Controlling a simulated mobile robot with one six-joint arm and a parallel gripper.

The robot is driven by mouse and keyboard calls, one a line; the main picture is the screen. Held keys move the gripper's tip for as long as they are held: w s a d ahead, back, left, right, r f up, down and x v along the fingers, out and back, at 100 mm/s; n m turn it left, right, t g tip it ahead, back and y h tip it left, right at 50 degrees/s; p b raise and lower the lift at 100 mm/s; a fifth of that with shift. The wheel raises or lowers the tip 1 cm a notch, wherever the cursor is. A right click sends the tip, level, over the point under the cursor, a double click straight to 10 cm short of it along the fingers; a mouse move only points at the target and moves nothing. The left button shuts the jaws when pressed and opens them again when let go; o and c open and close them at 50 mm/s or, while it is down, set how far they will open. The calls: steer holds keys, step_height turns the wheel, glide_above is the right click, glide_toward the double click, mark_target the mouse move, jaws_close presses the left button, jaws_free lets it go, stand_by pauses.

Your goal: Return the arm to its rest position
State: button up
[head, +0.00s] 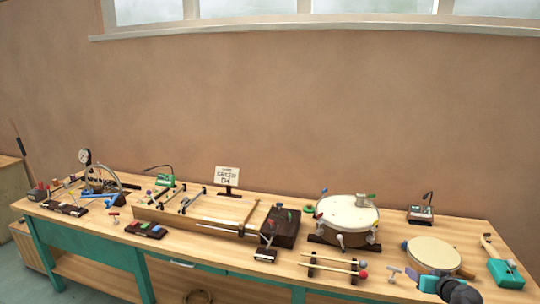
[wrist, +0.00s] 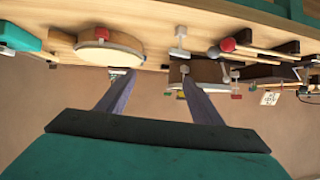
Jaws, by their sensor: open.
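My gripper (wrist: 152,73) is open and empty in the wrist view. Its two fingers stand apart, with bare wall showing between them. The wrist view is upside down, with the workbench along its top. The gripper touches nothing that I can see.
The wooden workbench (head: 200,254) runs along the wall. A larger drum (head: 347,215) stands behind. Air above the bench is clear.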

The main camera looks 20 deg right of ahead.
steer(key=w+a+f+n+g+y, duration=0.1)
steer(key=w+a+f+y, duration=0.1)
steer(key=w+a+f, duration=0.4)
steer(key=w+a+f+n+g+y, duration=0.1)
steer(key=w+a+f+y, duration=0.15)
steer(key=a+f, duration=0.6)
steer(key=s+a+f+n+g+y, duration=0.1)
steer(key=a+f+g, duration=0.1)
steer(key=a+f, duration=0.5)
steer(key=s+a+f+g+y, duration=0.15)
steer(key=a+f, duration=0.25)
steer(key=a, duration=0.7)
steer(key=s+a+f+n+g+y, duration=0.1)
steer(key=a+f+g+y, duration=0.15)
steer(key=a+f, duration=0.45)
steer(key=s+a+f+n+g+h, duration=0.1)
steer(key=s+a+f+g, duration=0.3)
steer(key=s+a, duration=0.5)
steer(key=s+a+f+n+g+h, duration=0.1)
steer(key=s+a+f+g+h, duration=0.2)
steer(key=s+a, duration=0.5)
steer(key=s+f+g, duration=0.1)
steer(key=s+f, duration=0.1)
steer(key=s, duration=0.2)
steer(key=shift+s+a+n, duration=0.2)
steer(key=shift+a+n, duration=0.1)
steer(key=shift+a, duration=0.1)
